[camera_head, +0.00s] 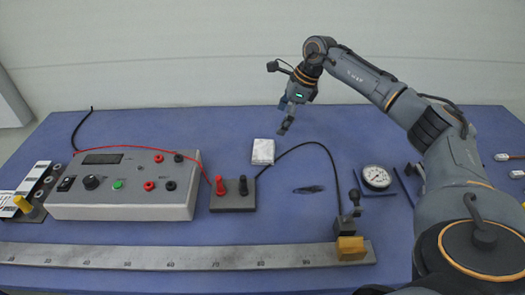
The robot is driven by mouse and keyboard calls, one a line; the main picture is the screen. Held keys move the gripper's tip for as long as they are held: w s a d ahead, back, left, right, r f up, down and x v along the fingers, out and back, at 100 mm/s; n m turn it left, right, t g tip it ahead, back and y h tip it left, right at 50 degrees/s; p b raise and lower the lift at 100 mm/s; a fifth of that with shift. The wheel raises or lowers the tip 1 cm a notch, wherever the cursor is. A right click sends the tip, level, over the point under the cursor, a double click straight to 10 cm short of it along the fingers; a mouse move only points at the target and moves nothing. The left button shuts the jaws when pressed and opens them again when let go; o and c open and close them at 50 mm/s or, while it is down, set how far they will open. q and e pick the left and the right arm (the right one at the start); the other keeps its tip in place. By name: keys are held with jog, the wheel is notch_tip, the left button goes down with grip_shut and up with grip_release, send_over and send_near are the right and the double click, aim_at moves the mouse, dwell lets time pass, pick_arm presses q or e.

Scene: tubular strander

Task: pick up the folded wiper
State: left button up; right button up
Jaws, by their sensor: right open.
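The folded wiper (263,151) is a small white square pad lying flat on the blue table near its middle. My right gripper (285,125) hangs above and slightly right of the wiper, toward the back of the table. It is open, with nothing between its fingers, and appears apart from the wiper. My left gripper is not in view.
A grey instrument box (124,187) stands left on the blue table (290,222). A terminal block (232,197) with red and black posts sits just in front of the wiper, with a black cable arching right. A dial gauge (376,177) lies right. A long ruler (180,257) runs along the front.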

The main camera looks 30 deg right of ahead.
jog(key=p, duration=0.1)
send_over(264, 149)
jog(key=s+d, duration=0.1)
jog(key=d, duration=0.1)
notch_tip(264, 149, down, 6)
jog(key=shift+r, duration=0.15)
jog(key=shift+a+f, duration=0.1)
jog(key=shift+f, duration=0.15)
jog(key=p+x, duration=0.2)
jog(key=x, duration=0.1)
jog(key=shift+a+f, duration=0.15)
jog(key=shift+f, duration=0.2)
jog(key=shift+w+f, duration=0.1)
jog(key=shift+f, duration=0.35)
jog(key=c, duration=0.8)
jog(key=shift+r, duration=0.1)
